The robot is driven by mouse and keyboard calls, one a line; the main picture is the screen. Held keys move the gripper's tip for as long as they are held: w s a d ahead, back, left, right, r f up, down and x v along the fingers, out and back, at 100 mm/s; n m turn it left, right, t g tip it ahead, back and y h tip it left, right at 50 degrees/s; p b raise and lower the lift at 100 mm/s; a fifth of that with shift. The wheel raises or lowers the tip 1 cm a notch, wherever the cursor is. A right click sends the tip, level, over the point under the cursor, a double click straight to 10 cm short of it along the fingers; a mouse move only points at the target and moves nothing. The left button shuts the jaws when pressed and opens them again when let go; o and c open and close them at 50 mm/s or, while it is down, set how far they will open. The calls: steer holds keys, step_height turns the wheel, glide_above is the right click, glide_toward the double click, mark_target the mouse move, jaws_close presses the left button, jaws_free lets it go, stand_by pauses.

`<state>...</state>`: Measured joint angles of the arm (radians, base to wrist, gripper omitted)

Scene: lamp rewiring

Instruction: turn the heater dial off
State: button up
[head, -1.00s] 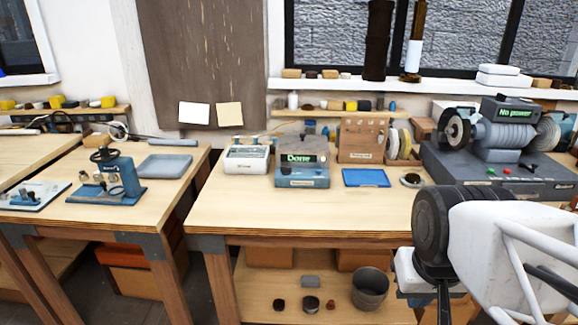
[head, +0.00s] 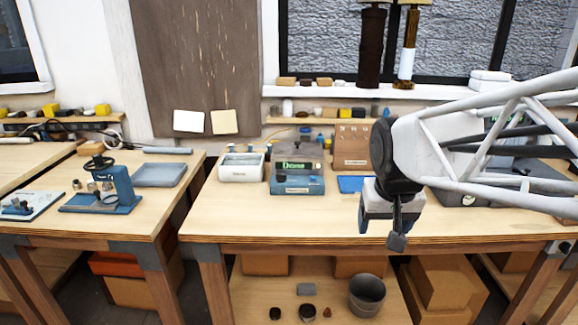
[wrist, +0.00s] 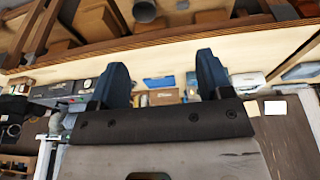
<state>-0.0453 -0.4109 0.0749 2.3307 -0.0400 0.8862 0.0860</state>
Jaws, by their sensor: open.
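A blue-grey box (head: 297,176) with a green display reading "Done" stands on the middle bench; it looks like the heater. A small dark knob (head: 282,178) on its front appears to be the dial; its setting is too small to tell. My gripper (head: 380,232) is open and empty above the bench's front edge, right of and nearer than the box, apart from it. In the wrist view my gripper (wrist: 161,72) shows two blue fingers spread wide with nothing between them. The box is mostly hidden behind a finger there.
The bench top in front (head: 270,218) is clear. My arm hides much of the right side.

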steer(key=w+a+r, duration=0.1)
steer(key=w+a, duration=0.2)
steer(key=w, duration=1.1)
steer(key=t, duration=0.2)
glide_above(281, 175)
steer(key=s, duration=0.3)
step_height(281, 175, down, 15)
steer(key=shift+w+r, duration=0.1)
steer(key=shift+w, duration=0.05)
steer(key=shift+g, duration=0.3)
steer(key=shift+x, duration=3.9)
steer(key=c, duration=0.9)
